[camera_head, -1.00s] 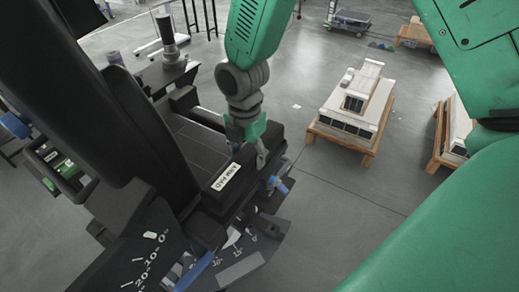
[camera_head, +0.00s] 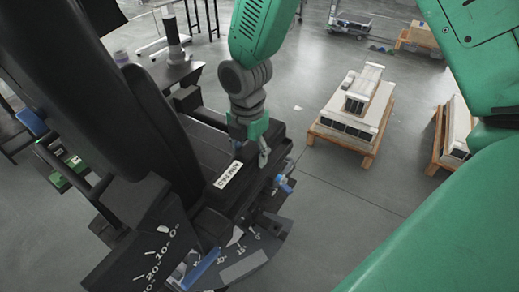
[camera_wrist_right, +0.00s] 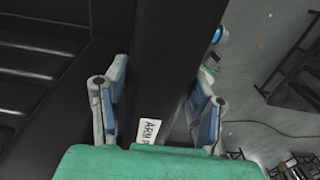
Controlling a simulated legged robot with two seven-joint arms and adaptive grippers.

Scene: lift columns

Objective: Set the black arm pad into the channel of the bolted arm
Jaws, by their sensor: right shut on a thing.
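The black arm pad (camera_head: 228,176), a long bar with a white "ARM PAD" label, lies along the right side of a black padded seat. My right gripper (camera_head: 258,147) reaches down from above and is shut on the pad. In the right wrist view the pad (camera_wrist_right: 170,65) runs between the two fingers of the gripper (camera_wrist_right: 158,108), with its label near the palm. The pad lies low over the side structure; the channel beneath it is hidden, and I cannot tell whether the pad is seated in it. My left gripper is not in view.
The tall black backrest (camera_head: 85,90) stands close on the left. A dial plate with degree marks (camera_head: 160,255) and blue-handled levers (camera_head: 284,184) crowd the pad's near end and right side. Loaded wooden pallets (camera_head: 345,140) stand on open grey floor to the right.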

